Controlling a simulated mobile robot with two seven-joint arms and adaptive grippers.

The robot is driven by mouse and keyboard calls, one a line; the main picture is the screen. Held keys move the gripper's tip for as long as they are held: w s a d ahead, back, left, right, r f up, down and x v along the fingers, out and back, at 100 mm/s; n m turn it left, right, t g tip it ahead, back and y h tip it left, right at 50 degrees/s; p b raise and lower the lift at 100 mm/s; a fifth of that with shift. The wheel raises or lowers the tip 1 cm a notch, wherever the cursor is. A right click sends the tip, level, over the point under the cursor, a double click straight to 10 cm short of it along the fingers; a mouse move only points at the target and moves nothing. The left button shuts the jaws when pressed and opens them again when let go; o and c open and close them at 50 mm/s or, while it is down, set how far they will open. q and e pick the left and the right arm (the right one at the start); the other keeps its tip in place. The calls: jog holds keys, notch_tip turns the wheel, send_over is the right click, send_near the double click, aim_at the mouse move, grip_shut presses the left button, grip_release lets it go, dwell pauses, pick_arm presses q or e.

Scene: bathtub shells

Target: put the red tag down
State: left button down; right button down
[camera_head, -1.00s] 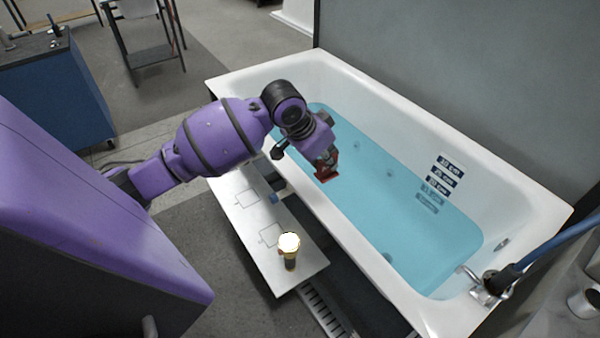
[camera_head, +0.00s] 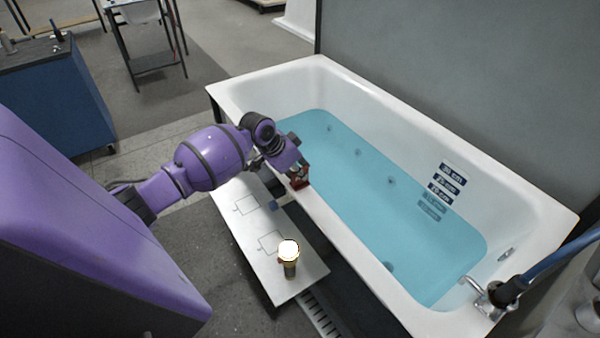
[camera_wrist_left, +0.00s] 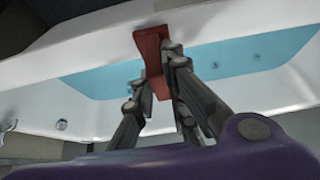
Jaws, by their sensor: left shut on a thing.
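My left gripper (camera_head: 297,177) is shut on the red tag (camera_head: 300,184) and holds it over the near rim of the bathtub, beside the white bench. In the left wrist view the red tag (camera_wrist_left: 152,48) sits between the fingers of the left gripper (camera_wrist_left: 157,75), with the tub rim and blue water behind it. I cannot tell whether the tag touches the rim. The white bench (camera_head: 295,285) has two outlined squares on its top. My right gripper is not in view.
The bathtub (camera_head: 345,245) holds blue water (camera_head: 370,200); depth labels (camera_head: 440,190) are on its far wall. A tap (camera_head: 478,290) is at the tub's right end.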

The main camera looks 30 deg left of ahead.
pick_arm(q)
jog(key=shift+f, duration=0.2)
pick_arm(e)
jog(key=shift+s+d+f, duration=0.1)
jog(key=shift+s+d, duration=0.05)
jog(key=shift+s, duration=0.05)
pick_arm(q)
jog(key=c, duration=1.8)
grip_release()
jog(key=shift+f, duration=0.15)
jog(key=shift+o, duration=0.2)
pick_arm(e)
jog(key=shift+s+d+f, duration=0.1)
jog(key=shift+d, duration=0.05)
